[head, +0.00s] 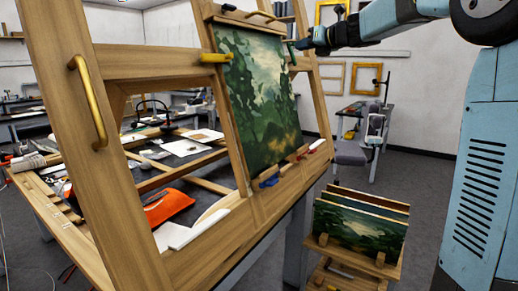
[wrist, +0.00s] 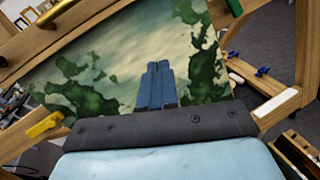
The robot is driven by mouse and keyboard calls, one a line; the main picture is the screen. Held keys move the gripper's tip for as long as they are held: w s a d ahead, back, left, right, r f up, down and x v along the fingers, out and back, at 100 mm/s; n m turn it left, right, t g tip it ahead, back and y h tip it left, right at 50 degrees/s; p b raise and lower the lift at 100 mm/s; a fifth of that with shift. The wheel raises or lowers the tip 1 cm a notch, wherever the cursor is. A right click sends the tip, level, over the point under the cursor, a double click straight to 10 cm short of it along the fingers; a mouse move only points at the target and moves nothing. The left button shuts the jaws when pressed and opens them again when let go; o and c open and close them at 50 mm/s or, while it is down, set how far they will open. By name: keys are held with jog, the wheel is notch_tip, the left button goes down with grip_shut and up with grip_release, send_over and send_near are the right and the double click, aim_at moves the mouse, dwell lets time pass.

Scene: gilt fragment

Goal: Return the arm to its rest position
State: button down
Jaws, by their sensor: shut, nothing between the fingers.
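My arm (head: 395,20) reaches in from the upper right in the head view. My gripper (head: 294,46) is at its end, by the upper right edge of the green landscape painting (head: 258,100) on the wooden easel. In the wrist view, the two blue fingers of my gripper (wrist: 157,66) are together with nothing between them. The painting (wrist: 120,55) fills much of the view behind them. I cannot tell whether the fingertips touch the painting.
The wooden easel frame (head: 150,62) stands close, with a yellow clamp (head: 214,58) at the painting's left. A rack of small paintings (head: 355,228) stands low right. A worktable (head: 55,205) with papers and an orange item (head: 168,207) is behind the easel.

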jog(key=s+a+f+n+g+h, duration=0.1)
jog(key=s+f+n+g+h, duration=0.1)
jog(key=s+f+n, duration=0.65)
jog(key=s+a+f+n+g+h, duration=0.15)
jog(key=s+f+n, duration=0.35)
jog(key=s, duration=0.7)
jog(key=s+d+f+n+g+h, duration=0.2)
jog(key=s+d+f+n, duration=0.3)
jog(key=s+f+n, duration=0.3)
jog(key=s+d+f+n+g+h, duration=0.2)
jog(key=s+d+f+n+h, duration=0.2)
jog(key=s+f+n, duration=0.5)
jog(key=s+d, duration=0.2)
jog(key=s, duration=0.4)
jog(key=shift+s, duration=0.4)
jog(key=shift+s+f+n, duration=0.1)
jog(key=shift+n, duration=0.15)
